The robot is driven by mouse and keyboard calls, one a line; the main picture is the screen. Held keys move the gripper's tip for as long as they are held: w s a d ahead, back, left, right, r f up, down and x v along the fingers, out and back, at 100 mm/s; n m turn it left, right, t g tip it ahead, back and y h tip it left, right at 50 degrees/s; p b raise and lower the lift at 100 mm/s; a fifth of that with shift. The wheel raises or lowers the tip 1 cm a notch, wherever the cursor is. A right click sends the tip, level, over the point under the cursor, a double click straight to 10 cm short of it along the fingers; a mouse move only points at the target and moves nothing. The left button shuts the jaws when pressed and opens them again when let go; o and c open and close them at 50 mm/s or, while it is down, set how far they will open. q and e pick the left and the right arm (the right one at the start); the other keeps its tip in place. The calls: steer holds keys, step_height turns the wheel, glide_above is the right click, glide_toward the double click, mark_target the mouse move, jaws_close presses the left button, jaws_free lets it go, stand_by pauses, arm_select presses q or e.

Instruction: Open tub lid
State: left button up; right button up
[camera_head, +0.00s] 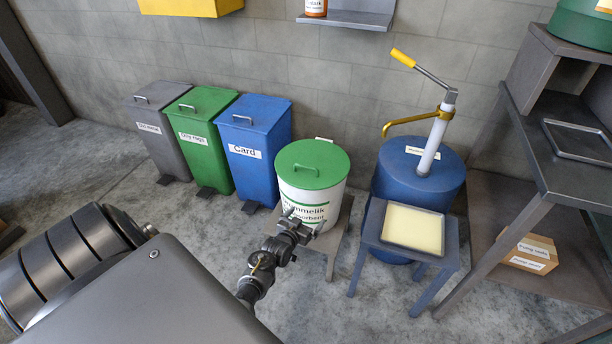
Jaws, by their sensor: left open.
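The tub is a white round container (306,207) with a green lid (325,157) in the middle of the head view. The lid lies flat on top and has a thin green bar handle (305,168). A partly hidden black label shows on the tub's front. My left gripper (290,213) is open and empty. In the picture it overlaps the tub's lower front, below the lid; I cannot tell whether it touches the tub. My right gripper is not in view.
The tub stands on a low stand (336,240). Blue, green and grey bins (262,171) stand to its left. A blue drum (436,187) with a yellow-handled pump and a blue stool with a tray (387,244) are to its right. A grey workbench (520,225) stands at far right.

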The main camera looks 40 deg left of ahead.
mark_target(305, 167)
arm_select(q)
steer(key=w+a+r+t+y, duration=0.1)
steer(key=a+r, duration=0.1)
steer(key=r, duration=0.1)
steer(key=a+r+n+y, duration=0.1)
steer(key=a+r, duration=0.1)
steer(key=r, duration=0.1)
steer(key=w+a+r+t+b, duration=0.1)
steer(key=a+r, duration=0.1)
steer(key=r, duration=0.1)
steer(key=shift+w+a+r+t+y, duration=0.3)
steer(key=shift+w+r+y, duration=0.05)
steer(key=shift+r+y, duration=0.05)
steer(key=b+x, duration=0.2)
steer(key=x, duration=0.8)
steer(key=shift+f, duration=0.1)
steer(key=shift+w+a, duration=0.15)
steer(key=shift+w, duration=0.2)
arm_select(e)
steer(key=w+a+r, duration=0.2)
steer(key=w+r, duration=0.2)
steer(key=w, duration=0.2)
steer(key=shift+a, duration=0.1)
arm_select(q)
steer(key=c, duration=1.1)
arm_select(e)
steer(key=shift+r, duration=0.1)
